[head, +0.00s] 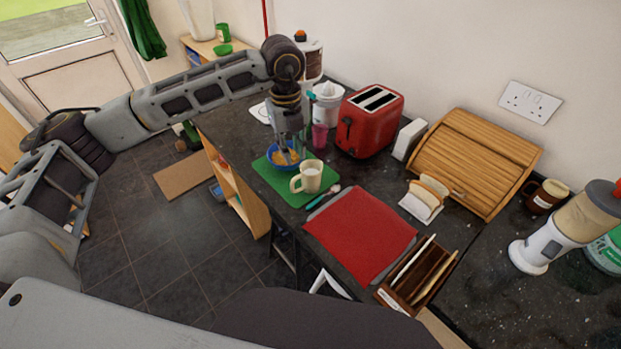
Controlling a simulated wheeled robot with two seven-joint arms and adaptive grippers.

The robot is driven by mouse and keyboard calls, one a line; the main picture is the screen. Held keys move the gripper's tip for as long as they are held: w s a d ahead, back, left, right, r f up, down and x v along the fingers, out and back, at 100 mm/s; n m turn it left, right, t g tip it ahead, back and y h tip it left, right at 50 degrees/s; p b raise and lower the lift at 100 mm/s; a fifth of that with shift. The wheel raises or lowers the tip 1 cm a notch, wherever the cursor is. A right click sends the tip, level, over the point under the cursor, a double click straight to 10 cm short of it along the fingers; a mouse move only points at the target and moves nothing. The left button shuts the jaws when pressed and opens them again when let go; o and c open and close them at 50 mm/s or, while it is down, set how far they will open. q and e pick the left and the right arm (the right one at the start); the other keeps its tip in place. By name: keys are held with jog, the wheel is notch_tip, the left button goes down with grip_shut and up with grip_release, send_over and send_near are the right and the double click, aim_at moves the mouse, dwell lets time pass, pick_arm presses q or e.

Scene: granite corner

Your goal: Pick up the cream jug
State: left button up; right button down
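The cream jug (311,176) stands upright on a green mat (272,181) on the dark counter, its handle toward the left. My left gripper (290,150) points down over the blue bowl (273,161), just behind and left of the jug. The gripper appears apart from the jug. Its fingers are small and overlap the bowl in this view, so I cannot tell whether they are open. The bowl holds something orange and is partly hidden by the gripper. My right gripper is out of view.
A red toaster (367,122), pink cup (319,136) and white container (327,102) stand behind the jug. A teal-handled spoon (322,198) and red cloth (360,232) lie in front and right. A bread bin (474,160) and wooden rack (421,275) are farther right.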

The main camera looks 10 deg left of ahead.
pick_arm(q)
jog(key=shift+s+a+n, duration=0.1)
jog(key=shift+a+n, duration=0.05)
jog(key=shift+n, duration=0.95)
jog(key=shift+s+a+n, duration=0.1)
jog(key=shift+a+n, duration=0.05)
jog(key=shift+n, duration=0.95)
jog(key=shift+f, duration=0.1)
jog(key=p, duration=0.1)
send_over(307, 181)
jog(key=s+a, duration=0.2)
jog(key=a, duration=0.2)
jog(key=shift+f, duration=4.2)
jog(key=shift+f, duration=0.1)
